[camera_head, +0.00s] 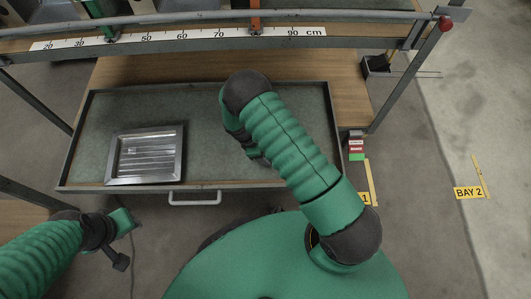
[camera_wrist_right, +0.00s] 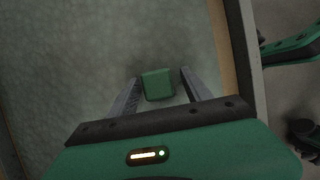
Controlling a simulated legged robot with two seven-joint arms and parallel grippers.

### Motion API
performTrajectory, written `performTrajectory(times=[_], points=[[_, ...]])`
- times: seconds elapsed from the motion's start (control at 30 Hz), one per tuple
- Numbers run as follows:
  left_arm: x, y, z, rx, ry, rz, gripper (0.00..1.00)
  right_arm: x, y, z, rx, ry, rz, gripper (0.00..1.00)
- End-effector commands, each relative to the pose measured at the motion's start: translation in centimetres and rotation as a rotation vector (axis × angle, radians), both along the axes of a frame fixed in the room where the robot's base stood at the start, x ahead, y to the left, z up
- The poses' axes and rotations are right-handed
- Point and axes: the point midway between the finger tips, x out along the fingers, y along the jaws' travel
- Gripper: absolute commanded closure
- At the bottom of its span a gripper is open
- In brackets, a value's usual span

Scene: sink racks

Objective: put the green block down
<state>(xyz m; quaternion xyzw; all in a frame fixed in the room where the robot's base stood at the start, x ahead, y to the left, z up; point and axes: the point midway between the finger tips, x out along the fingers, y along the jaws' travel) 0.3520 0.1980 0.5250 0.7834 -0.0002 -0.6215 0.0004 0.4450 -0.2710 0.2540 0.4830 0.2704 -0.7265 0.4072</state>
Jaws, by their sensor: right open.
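The green block (camera_wrist_right: 158,85) shows in the right wrist view, resting on the grey mottled surface of the large tray (camera_wrist_right: 60,70). My right gripper (camera_wrist_right: 157,80) is open, with one finger on each side of the block; I cannot tell whether either finger touches it. In the head view my right arm covers the block, and my right gripper (camera_head: 252,150) is low over the right half of the large tray (camera_head: 205,110), mostly hidden by the arm. My left gripper (camera_head: 121,240) is at the lower left, outside the tray; its jaws are unclear.
A shallow metal pan (camera_head: 146,182) lies in the tray's left half. A handle (camera_head: 194,202) is on the tray's front edge. A ruler rail (camera_head: 180,36) crosses behind. A small red, white and green stack (camera_head: 356,145) stands beyond the right edge. The tray's middle looks clear.

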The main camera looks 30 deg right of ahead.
Motion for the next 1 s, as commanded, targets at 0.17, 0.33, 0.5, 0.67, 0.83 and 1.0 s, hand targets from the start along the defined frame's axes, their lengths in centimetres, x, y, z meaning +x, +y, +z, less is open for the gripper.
performTrajectory(times=[0.17, 0.33, 0.5, 0.67, 0.83, 1.0], points=[[0.0, 0.0, 2.0, 0.0, 0.0, 0.0, 0.64, 0.5, 0.8, 2.9, 0.0, -0.002, 0.001, 0.43], [0.0, 0.0, 4.6, 0.0, 0.0, 0.0, 0.64, 1.5, 2.3, 7.2, 0.0, -0.003, 0.001, 0.43], [0.0, 0.0, 6.1, 0.0, 0.0, 0.0, 0.64, 2.2, 3.5, 10.2, 0.0, -0.001, 0.0, 0.43], [0.0, 0.0, 6.5, 0.0, 0.0, 0.0, 0.64, 2.4, 4.0, 11.7, 0.005, -0.009, -0.013, 0.43], [0.0, 0.0, 6.4, 0.0, 0.0, 0.0, 0.64, 1.8, 5.1, 18.2, 0.069, -0.144, -0.208, 0.43], [0.0, 0.0, 6.3, 0.0, 0.0, 0.0, 0.64, -2.5, 6.6, 27.6, 0.191, -0.364, -0.583, 0.43]])
